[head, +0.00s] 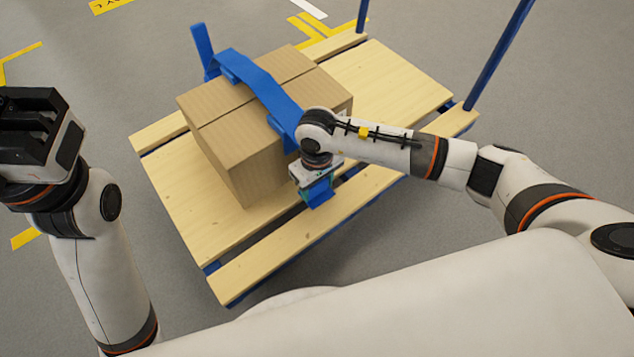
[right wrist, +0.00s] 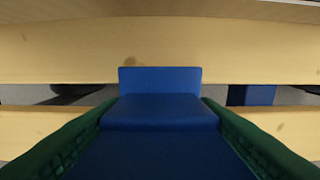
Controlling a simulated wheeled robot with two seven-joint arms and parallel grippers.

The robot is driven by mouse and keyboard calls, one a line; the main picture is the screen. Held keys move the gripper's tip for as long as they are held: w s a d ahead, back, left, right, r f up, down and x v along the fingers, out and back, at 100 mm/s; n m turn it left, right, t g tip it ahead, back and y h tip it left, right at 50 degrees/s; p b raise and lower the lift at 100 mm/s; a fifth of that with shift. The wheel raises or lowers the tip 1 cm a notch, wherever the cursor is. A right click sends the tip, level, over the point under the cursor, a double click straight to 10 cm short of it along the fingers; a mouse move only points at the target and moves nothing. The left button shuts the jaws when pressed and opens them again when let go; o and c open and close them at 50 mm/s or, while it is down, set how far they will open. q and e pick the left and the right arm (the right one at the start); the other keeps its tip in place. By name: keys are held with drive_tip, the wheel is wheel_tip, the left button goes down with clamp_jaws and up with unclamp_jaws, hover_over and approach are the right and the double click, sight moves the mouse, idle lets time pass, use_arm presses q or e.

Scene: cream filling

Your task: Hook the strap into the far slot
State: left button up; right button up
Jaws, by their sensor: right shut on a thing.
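A blue strap (head: 262,86) runs over the top of a cardboard box (head: 228,146) on a wooden pallet (head: 400,82). One end of the strap stands up beyond the box's far left side. My right gripper (head: 318,190) is low at the box's near right side, shut on the strap's near end. In the right wrist view the strap end (right wrist: 160,110) lies between the green fingers, above a gap between the pallet's slats. Which slot is the far one I cannot tell. My left gripper (head: 30,110) is at the left edge, away from the pallet; its fingertips do not show clearly.
Blue posts (head: 498,55) rise at the pallet's right and back corners. Gaps run between the slats. The grey floor (head: 150,290) around the pallet is clear, with yellow markings (head: 318,32) painted on it.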

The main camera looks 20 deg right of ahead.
drive_tip(key=o, duration=1.1)
drive_tip(key=shift+o, duration=0.2)
